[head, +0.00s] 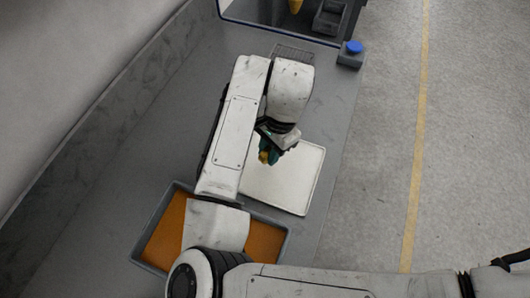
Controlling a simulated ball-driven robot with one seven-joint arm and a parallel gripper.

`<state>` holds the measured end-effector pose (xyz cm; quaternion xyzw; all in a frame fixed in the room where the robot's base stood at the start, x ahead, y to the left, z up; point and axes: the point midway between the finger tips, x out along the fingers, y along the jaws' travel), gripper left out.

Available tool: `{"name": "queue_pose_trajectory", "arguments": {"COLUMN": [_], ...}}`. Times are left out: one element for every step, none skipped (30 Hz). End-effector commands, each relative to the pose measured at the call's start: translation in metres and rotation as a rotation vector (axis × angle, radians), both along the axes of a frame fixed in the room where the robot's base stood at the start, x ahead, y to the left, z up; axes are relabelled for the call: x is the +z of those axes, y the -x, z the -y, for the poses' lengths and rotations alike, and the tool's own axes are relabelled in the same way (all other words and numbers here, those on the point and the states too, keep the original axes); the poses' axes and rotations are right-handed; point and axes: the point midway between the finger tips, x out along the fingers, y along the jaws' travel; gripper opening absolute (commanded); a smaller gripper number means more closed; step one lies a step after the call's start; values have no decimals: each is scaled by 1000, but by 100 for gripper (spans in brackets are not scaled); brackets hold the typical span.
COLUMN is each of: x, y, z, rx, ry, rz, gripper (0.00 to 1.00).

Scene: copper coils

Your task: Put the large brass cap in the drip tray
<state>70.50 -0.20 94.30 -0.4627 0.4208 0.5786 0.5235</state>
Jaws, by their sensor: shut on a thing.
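My gripper (268,155) shows below the end of my arm, with dark teal fingers pointing down. It is shut on a small yellow, brass-coloured piece, the large brass cap (264,157), which is mostly hidden by the fingers. The gripper and cap overlap the upper left part of a shallow pale tray with a thin rim, which looks like the drip tray (310,180). Its visible surface is bare. My arm hides its left side. I cannot tell how high the cap is above it.
A grey-rimmed tray with an orange floor (160,238) lies at the lower left, partly under my arm. A wire grate (293,51) and a blue button on a grey box (353,48) are at the back. A dark machine bay (280,15) stands behind. Bare grey bench lies left.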

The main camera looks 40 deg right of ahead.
Motion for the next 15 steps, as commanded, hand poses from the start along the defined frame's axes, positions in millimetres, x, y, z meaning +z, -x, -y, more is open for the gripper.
{"name": "queue_pose_trajectory", "arguments": {"x": [-5,-8,-11,-13,-15,-16,-17,-19,-21,-23,-27,-33,-37,-42,-47], "y": [-4,-7,-10,-11,-12,-13,-14,-16,-17,-19,-19,-19,-19,-18,-19], "z": [0,0,0,0,0,0,0,0,-1,-1,-1,0,0,0,0], "rx": [1,0,0,0,0,0,0,0,0,0,1,1,3,3,2], "ry": [-2,-1,0,0,0,1,1,0,0,-1,-1,1,1,1,1], "rz": [-3,-2,-2,-2,-1,-1,0,0,-1,-1,-2,-2,-2,-3,-3], "gripper": [0,0,0,0,0,0,0,0,0,0,0,0,0,0,0]}}
